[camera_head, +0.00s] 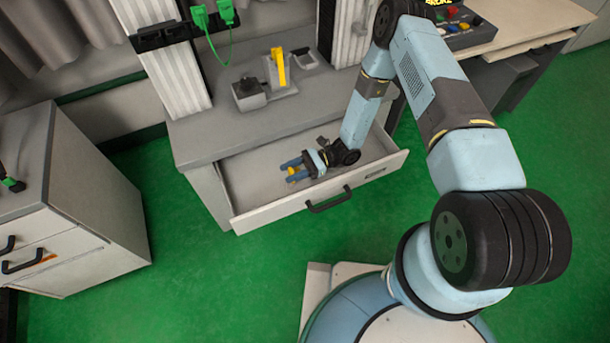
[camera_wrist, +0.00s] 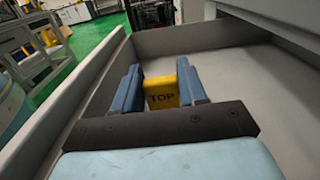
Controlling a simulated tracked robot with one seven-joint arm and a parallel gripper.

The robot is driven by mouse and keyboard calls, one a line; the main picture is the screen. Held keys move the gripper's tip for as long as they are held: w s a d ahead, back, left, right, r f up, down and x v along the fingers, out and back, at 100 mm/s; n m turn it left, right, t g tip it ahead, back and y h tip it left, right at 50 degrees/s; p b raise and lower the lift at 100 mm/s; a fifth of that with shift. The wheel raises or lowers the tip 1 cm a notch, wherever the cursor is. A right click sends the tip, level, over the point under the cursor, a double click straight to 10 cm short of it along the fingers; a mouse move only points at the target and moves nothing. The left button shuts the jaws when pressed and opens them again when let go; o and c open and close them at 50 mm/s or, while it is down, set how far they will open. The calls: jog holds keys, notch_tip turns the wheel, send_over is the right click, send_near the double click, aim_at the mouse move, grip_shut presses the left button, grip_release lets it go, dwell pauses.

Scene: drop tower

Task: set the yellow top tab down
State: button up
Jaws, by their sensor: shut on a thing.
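The yellow top tab (camera_wrist: 161,93), marked "TOP", is between the two blue fingers of my gripper (camera_wrist: 160,90) in the wrist view. The right finger is against it; a gap shows between the tab and the left finger in this view. In the head view the tab (camera_head: 292,171) is a small yellow spot at my gripper (camera_head: 290,170). My gripper is shut on the tab, inside the open drawer (camera_head: 245,193). Whether the tab touches the drawer floor cannot be told.
The drawer's front wall with its black handle (camera_head: 328,200) is near my arm. The grey cabinet top (camera_head: 215,138) above the drawer carries a grey device with a yellow upright part (camera_head: 278,68). A second grey cabinet (camera_head: 75,200) stands at left. Green floor is free between them.

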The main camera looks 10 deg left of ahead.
jog(key=shift+f, duration=0.85)
jog(key=o, duration=1)
jog(key=shift+f, duration=0.1)
